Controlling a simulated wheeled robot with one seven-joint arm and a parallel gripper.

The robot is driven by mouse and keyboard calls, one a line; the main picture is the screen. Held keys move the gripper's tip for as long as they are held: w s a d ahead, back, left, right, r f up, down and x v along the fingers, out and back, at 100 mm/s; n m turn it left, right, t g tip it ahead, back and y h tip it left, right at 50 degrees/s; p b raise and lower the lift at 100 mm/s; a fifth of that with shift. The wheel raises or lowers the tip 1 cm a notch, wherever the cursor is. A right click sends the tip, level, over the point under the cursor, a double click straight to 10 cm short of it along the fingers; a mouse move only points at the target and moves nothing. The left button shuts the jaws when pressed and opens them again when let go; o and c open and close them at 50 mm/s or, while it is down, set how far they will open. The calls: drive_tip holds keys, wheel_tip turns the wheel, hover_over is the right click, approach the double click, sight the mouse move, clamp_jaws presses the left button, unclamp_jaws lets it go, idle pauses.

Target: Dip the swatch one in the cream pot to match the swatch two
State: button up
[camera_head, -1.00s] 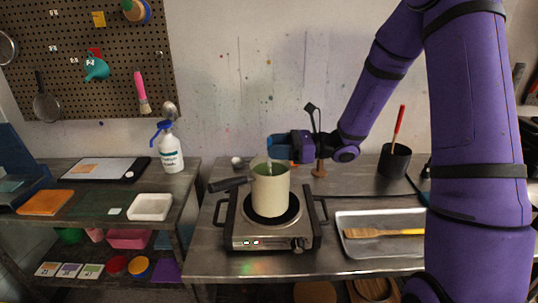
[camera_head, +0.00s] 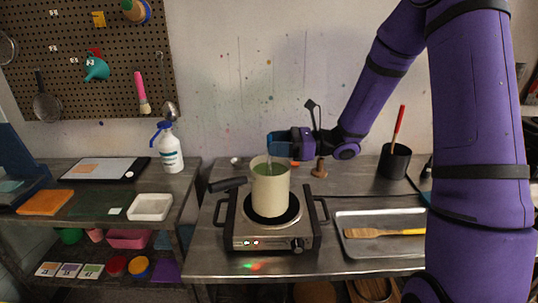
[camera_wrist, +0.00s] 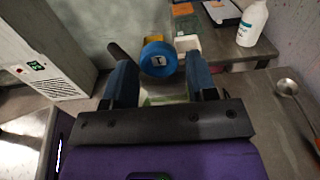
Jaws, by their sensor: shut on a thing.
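The cream pot (camera_head: 270,195) stands on the hot plate with green liquid inside. My gripper (camera_head: 278,147) is above its rim, shut on a thin pale piece (camera_head: 268,160) that hangs down toward the liquid. I take this for swatch one; its lower end and colour cannot be made out. In the wrist view, a blue round piece with a label (camera_wrist: 158,59) shows between the fingers (camera_wrist: 158,85). A small pale green square (camera_head: 116,211) lies on the left table, and an orange patch (camera_head: 85,169) lies on a white board. I cannot tell which is swatch two.
The hot plate (camera_head: 245,235) has side handles, and the pot handle (camera_head: 228,184) points left. A metal tray with a wooden spatula (camera_head: 398,233) lies right. A wooden stand (camera_head: 320,168) is behind the pot.

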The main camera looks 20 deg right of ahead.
drive_tip(key=shift+r, duration=2.1)
